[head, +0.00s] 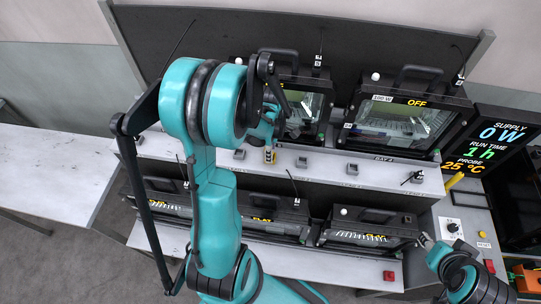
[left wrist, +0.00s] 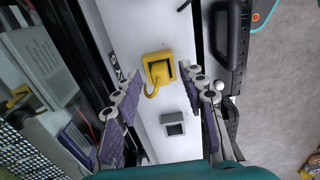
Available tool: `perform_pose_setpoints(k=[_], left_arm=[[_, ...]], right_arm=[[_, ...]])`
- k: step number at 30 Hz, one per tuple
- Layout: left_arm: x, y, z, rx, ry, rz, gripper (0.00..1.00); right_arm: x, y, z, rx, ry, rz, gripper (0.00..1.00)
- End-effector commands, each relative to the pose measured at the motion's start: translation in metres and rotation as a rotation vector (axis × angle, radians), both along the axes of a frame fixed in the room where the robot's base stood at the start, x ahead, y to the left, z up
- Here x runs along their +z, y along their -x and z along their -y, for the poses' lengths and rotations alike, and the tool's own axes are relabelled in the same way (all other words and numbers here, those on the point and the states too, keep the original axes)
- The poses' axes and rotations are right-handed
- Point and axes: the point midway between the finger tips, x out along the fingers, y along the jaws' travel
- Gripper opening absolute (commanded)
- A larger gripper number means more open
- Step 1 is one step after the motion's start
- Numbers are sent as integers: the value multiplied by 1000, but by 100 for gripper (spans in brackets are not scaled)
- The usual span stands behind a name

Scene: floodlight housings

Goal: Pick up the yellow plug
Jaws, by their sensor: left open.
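The yellow plug (left wrist: 158,66) sits on the pale shelf in the left wrist view, with a curved yellow piece at its lower left. In the head view a small yellow part (head: 270,156) shows at the shelf just below my left gripper (head: 270,134). In the left wrist view my left gripper (left wrist: 159,77) is open, its two purple-padded fingers on either side of the plug and apart from it. My right gripper (head: 426,241) is at the lower right of the head view, near the control panel; its jaws are too small to read.
An empty grey socket (left wrist: 173,124) lies beside the plug on the shelf. Floodlight housings stand behind (head: 405,110) and below (head: 368,230) the shelf (head: 330,166). A supply display (head: 500,140) stands at the right. A pale table (head: 50,175) at the left is clear.

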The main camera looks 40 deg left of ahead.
Motion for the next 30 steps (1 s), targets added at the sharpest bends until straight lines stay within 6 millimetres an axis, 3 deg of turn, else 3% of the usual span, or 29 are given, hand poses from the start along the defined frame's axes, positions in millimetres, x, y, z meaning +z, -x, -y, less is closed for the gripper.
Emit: perform_pose_setpoints(k=[7, 12, 24, 30], left_arm=[[-2, 0, 0, -1, 0, 0, 41], [-2, 0, 0, -1, 0, 0, 0], [0, 0, 0, -1, 0, 0, 0], [18, 0, 0, -1, 0, 0, 0]], right_arm=[[0, 0, 0, 0, 0, 0, 40], [0, 0, 0, 0, 0, 0, 40], [0, 0, 0, 0, 0, 0, 40], [4, 0, 0, 0, 0, 0, 40]])
